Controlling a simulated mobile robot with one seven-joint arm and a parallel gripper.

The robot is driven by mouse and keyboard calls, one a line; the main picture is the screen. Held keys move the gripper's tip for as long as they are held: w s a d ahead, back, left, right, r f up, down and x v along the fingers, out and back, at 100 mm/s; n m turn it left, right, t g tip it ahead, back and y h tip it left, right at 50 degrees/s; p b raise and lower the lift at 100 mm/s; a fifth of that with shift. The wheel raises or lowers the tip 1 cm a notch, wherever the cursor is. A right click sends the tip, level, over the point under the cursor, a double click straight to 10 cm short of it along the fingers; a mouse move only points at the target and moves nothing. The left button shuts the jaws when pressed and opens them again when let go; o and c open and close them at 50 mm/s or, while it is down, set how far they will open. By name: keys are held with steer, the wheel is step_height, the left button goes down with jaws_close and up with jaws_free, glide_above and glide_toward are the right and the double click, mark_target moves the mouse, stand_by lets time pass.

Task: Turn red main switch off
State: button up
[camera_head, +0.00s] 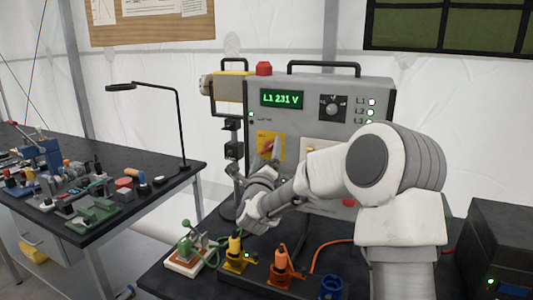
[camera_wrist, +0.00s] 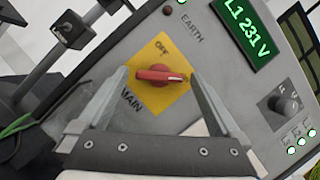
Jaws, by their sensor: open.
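The red main switch (camera_wrist: 158,74) is a knob on a yellow plate (camera_wrist: 168,103) marked OFF and MAIN, on the grey panel. In the wrist view its handle lies crosswise, with a pale mark toward its right end, not pointing at the OFF label above it. My gripper (camera_wrist: 157,75) is open, with one finger at each end of the handle; I cannot tell whether the right finger touches it. In the head view the yellow plate (camera_head: 263,146) shows at the panel's left, and my gripper (camera_head: 270,167) partly covers it and the switch.
The grey panel (camera_head: 377,100) has a green display (camera_head: 282,99) reading L1 231 V, a black selector (camera_head: 333,108) and lit green lamps. Plugs, including a yellow one (camera_head: 235,250) and an orange one (camera_head: 281,265), stand on the dark table below. A cluttered bench (camera_head: 165,195) is at left.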

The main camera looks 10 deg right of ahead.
steer(key=shift+c, duration=0.3)
steer(key=c, duration=1.2)
steer(key=shift+c, duration=0.2)
